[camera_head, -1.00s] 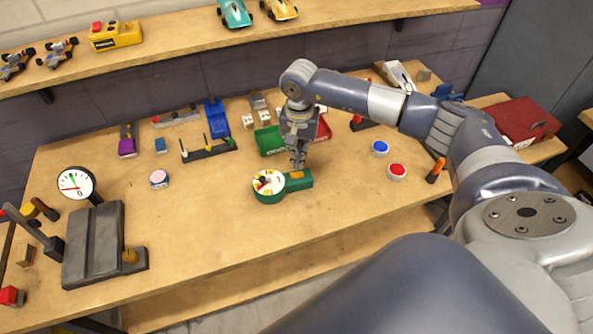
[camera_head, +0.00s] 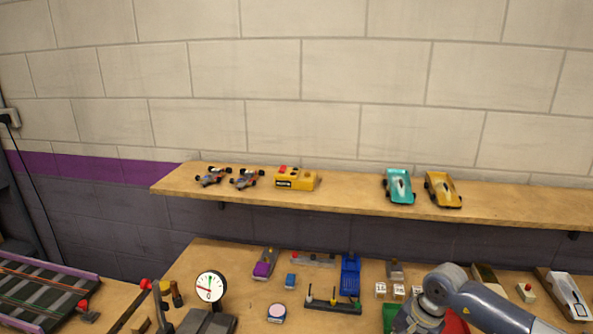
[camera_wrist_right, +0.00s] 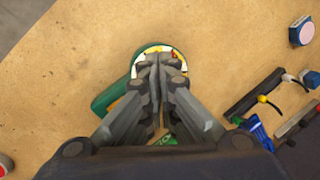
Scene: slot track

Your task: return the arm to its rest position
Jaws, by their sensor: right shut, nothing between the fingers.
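My right arm (camera_head: 490,308) comes in at the lower right of the head view, above the wooden workbench. Its gripper is below the frame there. In the right wrist view my right gripper (camera_wrist_right: 160,62) is shut and empty, with its fingers together. It is over the green device with a round white dial (camera_wrist_right: 150,50), covering part of it; I cannot tell the gap between them. My left gripper is in neither current view.
On the bench (camera_head: 245,255) stand a dial gauge (camera_head: 210,286), a blue holder (camera_head: 350,275) and small parts. A track section (camera_head: 45,292) is at left.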

